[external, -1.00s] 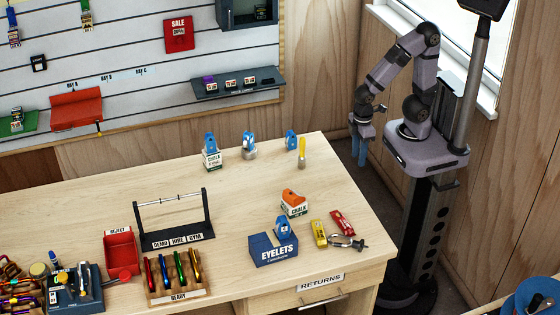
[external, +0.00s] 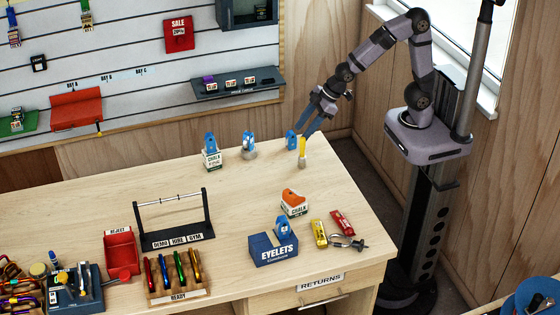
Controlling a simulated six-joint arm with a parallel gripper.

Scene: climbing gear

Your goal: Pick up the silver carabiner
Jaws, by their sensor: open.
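A silver, ring-like metal piece (external: 338,241) with a dark end lies on the front right of the table, beside a yellow item and a red item. It looks like the silver carabiner, but it is small in this view. My gripper (external: 306,129) is open, with its blue fingers pointing down and left. It appears above the table's back right corner, near a blue piece and a yellow upright piece. It is well away from the silver piece, and I see nothing between its fingers.
A blue EYELETS box (external: 273,251) and an orange-topped chalk box (external: 294,204) stand left of the silver piece. A yellow item (external: 320,233) and red item (external: 343,222) lie beside it. A dark rack (external: 177,241) stands mid-table.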

